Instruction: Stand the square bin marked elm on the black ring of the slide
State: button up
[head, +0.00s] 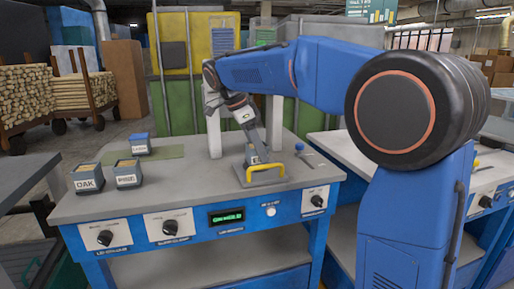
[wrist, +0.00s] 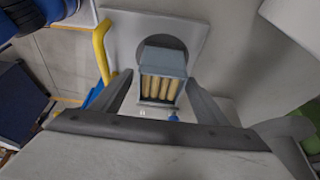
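A small grey-blue bin holding several pale wooden dowels (wrist: 160,89) is between the fingers of my gripper (wrist: 161,76) in the wrist view. In the head view its white label (head: 254,160) is too small to read fully. The bin is over the slide's grey plate (wrist: 200,22), with part of the black ring (wrist: 162,39) showing behind it. I cannot tell whether it rests on the plate. The fingertips are close to both sides of the bin; whether they grip it is unclear. In the head view my gripper (head: 243,120) points down at the slide.
The slide has a yellow handle (head: 267,174) at its front. A bin marked OAK (head: 87,178), another labelled bin (head: 128,174) and a blue bin (head: 140,144) stand at the bench's left. White posts (head: 214,132) rise behind the slide. A blue-knobbed lever (head: 300,147) is to its right.

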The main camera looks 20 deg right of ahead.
jog(key=v, duration=1.2)
jog(key=shift+r, duration=0.15)
jog(key=s+d+f+n+t+y, duration=0.1)
jog(key=s+d+f+n, duration=0.4)
jog(key=s, duration=0.3)
jog(key=s+d+f+n+t+y, duration=0.1)
jog(key=s+d+f+n, duration=0.35)
jog(key=s, duration=0.35)
jog(key=s+d+f+n+t+y, duration=0.2)
jog(key=s+f+n, duration=0.6)
jog(key=s+f, duration=0.9)
notch_tip(320, 180, down, 3)
jog(key=shift+s+r+t, duration=0.1)
jog(key=shift+s+t, duration=0.1)
jog(key=shift+t, duration=0.2)
jog(key=shift+n, duration=0.25)
